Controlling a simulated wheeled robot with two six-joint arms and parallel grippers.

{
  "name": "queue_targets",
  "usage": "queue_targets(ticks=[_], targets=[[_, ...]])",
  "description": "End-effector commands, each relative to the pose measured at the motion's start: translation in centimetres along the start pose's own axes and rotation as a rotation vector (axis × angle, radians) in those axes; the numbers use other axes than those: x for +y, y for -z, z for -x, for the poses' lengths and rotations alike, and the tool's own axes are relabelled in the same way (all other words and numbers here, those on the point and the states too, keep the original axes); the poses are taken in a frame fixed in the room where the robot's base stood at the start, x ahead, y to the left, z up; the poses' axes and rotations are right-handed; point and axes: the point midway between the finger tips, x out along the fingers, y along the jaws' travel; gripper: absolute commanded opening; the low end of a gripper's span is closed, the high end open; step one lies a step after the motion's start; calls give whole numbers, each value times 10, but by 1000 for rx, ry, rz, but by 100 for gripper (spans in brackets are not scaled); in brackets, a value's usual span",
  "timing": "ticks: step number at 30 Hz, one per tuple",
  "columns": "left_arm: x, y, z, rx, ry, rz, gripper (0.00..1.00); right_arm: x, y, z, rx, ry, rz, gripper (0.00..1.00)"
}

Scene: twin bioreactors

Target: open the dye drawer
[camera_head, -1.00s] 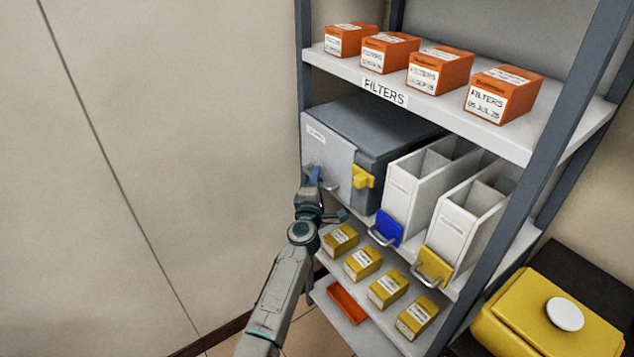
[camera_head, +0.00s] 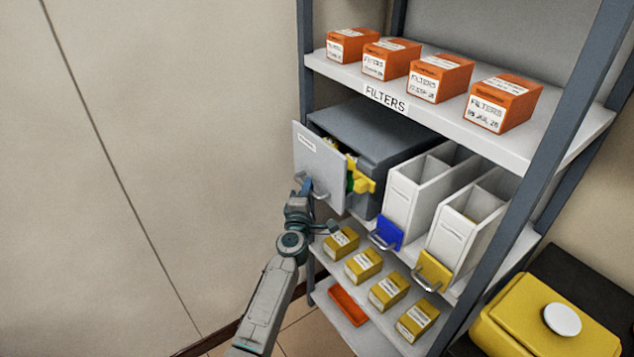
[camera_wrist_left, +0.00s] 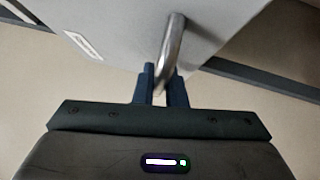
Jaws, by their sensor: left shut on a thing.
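The dye drawer (camera_head: 320,163) has a light grey front with a small label and a metal handle. It stands part-way out of the dark grey cabinet (camera_head: 375,138) on the middle shelf. Yellow and green things show in the gap behind its front. My left gripper (camera_head: 305,184) is at the handle, shut on it. In the left wrist view the metal handle (camera_wrist_left: 172,50) runs between the two dark fingers (camera_wrist_left: 160,84), and the drawer front (camera_wrist_left: 130,30) fills the top. My right gripper is not in view.
White bins (camera_head: 417,205) with blue and yellow fronts stand right of the cabinet. Orange filter boxes (camera_head: 438,78) sit on the shelf above and yellow boxes (camera_head: 363,265) below. A yellow case (camera_head: 535,325) is at the lower right. Left of the shelving is bare wall.

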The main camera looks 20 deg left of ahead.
Motion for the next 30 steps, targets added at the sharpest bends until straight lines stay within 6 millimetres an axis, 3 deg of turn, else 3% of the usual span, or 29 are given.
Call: queue_targets(ticks=[6, 18, 30], targets=[[12, 40, 41, 0, 6, -7, 0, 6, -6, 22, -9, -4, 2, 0], [29, 113, 114, -2, 4, -6, 0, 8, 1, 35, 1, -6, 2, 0], [39, 152, 153, -1, 3, -3, 0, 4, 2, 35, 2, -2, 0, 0]])
